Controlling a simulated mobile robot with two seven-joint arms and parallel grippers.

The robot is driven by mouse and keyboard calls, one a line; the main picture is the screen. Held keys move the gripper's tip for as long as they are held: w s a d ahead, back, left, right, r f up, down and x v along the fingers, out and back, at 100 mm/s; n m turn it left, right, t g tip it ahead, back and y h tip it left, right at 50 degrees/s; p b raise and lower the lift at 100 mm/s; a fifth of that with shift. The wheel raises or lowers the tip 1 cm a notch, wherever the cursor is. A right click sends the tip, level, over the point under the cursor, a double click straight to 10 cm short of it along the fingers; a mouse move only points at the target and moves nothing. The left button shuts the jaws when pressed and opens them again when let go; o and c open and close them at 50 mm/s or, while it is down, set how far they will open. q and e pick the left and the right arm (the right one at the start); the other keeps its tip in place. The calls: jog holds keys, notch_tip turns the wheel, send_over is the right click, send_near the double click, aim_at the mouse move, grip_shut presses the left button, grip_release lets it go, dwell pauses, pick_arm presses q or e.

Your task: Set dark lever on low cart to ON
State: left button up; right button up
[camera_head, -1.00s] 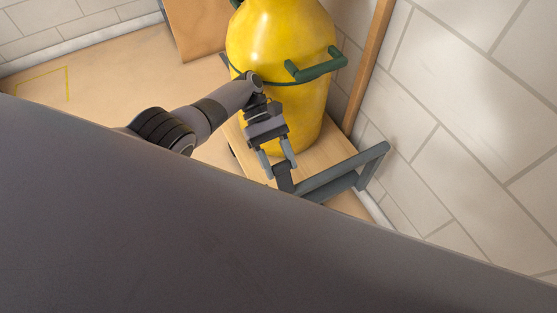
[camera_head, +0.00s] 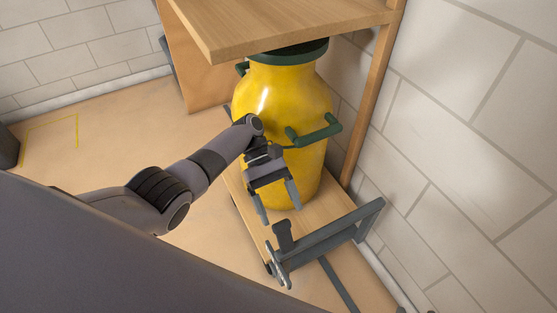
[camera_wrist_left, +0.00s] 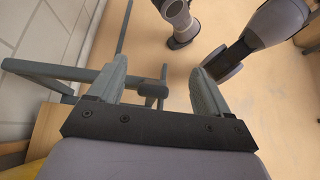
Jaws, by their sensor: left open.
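The low cart (camera_head: 246,215) has a wooden deck and a grey push-handle frame (camera_head: 332,233) at its near end. The dark lever (camera_head: 284,238) stands up beside this frame, with a broad head on a narrower stem. My left gripper (camera_head: 280,213) is open, with its two fingers pointing down at the lever head and one finger to each side of it in the head view. In the left wrist view, a dark block (camera_wrist_left: 152,89) that looks like the lever shows between the open fingers (camera_wrist_left: 158,68). I cannot tell whether they touch it.
A large yellow container (camera_head: 283,110) with green handles stands on the cart under a wooden shelf (camera_head: 290,25). A tiled wall (camera_head: 460,130) is close on the right. Open floor (camera_head: 130,135) lies to the left. My own dark body covers the lower left.

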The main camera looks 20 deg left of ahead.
pick_arm(q)
notch_tip(320, 180, up, 13)
jog(key=p, duration=0.7)
jog(key=shift+f, duration=0.15)
